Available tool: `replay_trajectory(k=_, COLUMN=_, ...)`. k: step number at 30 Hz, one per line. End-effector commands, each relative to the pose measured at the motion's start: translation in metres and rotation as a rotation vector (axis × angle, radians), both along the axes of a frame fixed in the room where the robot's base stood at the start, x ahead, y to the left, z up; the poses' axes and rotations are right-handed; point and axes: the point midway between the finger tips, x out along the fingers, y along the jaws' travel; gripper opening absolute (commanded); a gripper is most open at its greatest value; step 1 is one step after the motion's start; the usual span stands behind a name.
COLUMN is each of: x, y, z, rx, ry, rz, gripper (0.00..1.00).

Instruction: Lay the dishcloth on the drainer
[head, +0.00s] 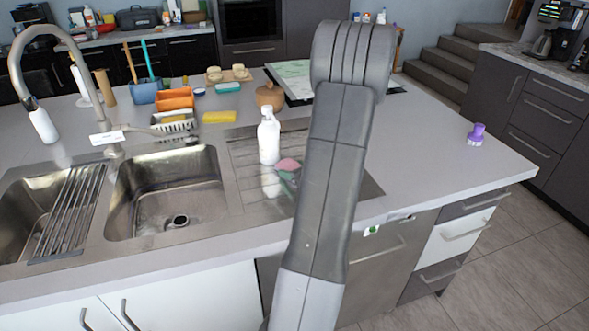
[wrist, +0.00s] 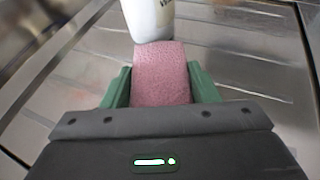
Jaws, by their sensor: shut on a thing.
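The pink dishcloth (head: 289,164) is over the ribbed steel drainer (head: 246,178) to the right of the sink basin. My gripper (head: 287,175) has green fingers and is shut on the dishcloth, partly behind my arm in the head view. In the wrist view the dishcloth (wrist: 161,75) is a bunched pink strip between the two fingers (wrist: 161,92), with the grooved drainer (wrist: 237,75) behind it. I cannot tell whether the dishcloth touches the drainer. My arm hides part of the drainer's right side.
A white bottle (head: 269,137) stands on the drainer just beyond the dishcloth; it also shows in the wrist view (wrist: 147,18). A yellow sponge (head: 219,117), a wooden pot (head: 270,96) and a cutting board (head: 290,76) lie behind. A purple object (head: 476,134) stands far right.

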Motion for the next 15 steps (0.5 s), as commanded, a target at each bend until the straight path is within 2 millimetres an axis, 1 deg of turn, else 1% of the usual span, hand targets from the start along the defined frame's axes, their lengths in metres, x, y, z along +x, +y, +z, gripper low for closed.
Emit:
replay_trajectory(k=7, x=0.0001, y=-0.0001, z=-0.0002, rx=0.0, ry=-0.001, rz=0.0, gripper=0.28)
replay_trajectory(k=11, x=0.0, y=-0.0001, z=-0.0051, rx=0.0, ry=-0.001, rz=0.0, gripper=0.28)
replay_trajectory(k=12, x=0.0, y=-0.0001, z=-0.003, rx=0.0, ry=-0.001, rz=0.0, gripper=0.62)
replay_trajectory(k=14, x=0.0, y=-0.0001, z=-0.0028, rx=0.0, ry=-0.001, rz=0.0, gripper=0.74)
replay_trajectory(k=15, x=0.0, y=-0.0001, z=-0.0028, rx=0.0, ry=-0.001, rz=0.0, gripper=0.76)
